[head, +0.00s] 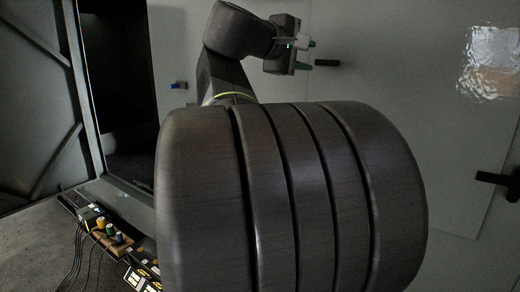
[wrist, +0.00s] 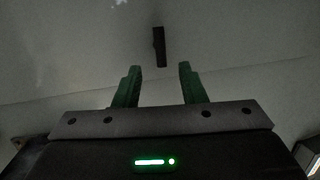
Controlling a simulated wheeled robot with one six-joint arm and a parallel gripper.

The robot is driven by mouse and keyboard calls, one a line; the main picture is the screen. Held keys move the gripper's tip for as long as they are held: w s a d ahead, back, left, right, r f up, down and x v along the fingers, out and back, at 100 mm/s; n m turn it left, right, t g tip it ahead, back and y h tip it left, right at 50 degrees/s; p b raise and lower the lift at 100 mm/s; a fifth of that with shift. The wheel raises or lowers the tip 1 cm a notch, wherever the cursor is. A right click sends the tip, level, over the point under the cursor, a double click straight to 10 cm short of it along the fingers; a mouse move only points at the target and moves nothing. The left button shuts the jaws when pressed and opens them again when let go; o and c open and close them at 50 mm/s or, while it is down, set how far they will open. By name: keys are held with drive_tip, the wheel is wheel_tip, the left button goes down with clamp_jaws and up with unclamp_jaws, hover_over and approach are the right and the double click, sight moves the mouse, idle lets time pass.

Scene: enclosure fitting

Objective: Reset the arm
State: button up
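My gripper (wrist: 160,72) shows in the wrist view with its two green fingers apart and nothing between them. A black bar-shaped part on the light panel shows just beyond the fingertips, and I cannot tell the distance to it. In the head view my gripper (head: 311,55) is at the top centre, in front of the pale panel. My arm is raised and bent, and its large dark link fills the middle of the head view and hides much behind it.
A black handle (head: 497,184) sticks out at the right, and a small dark part (head: 327,63) is beside my gripper. A dark opening (head: 118,80) is at the left. A bench (head: 30,240) at lower left holds coloured parts (head: 108,229), cables and yellow-black pieces (head: 140,275).

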drive_tip(key=p+x, duration=0.1)
drive_tip(key=x, duration=0.7)
drive_tip(key=shift+d, duration=0.1)
drive_tip(key=shift+w+n+p, duration=0.15)
drive_tip(key=shift+n+p, duration=0.3)
drive_tip(key=shift+n, duration=0.05)
drive_tip(key=shift+n+h+p, duration=0.4)
drive_tip(key=shift+n+h, duration=0.2)
drive_tip(key=shift+n, duration=0.5)
drive_tip(key=n+h+p, duration=0.1)
drive_tip(key=n+p, duration=0.1)
drive_tip(key=n, duration=0.2)
drive_tip(key=shift+f+n, duration=0.15)
drive_tip(key=shift+n, duration=0.15)
drive_tip(key=b, duration=0.3)
approach(325, 62)
drive_tip(key=shift+s+a+f, duration=0.35)
drive_tip(key=shift+s+a, duration=0.2)
drive_tip(key=shift+a, duration=0.05)
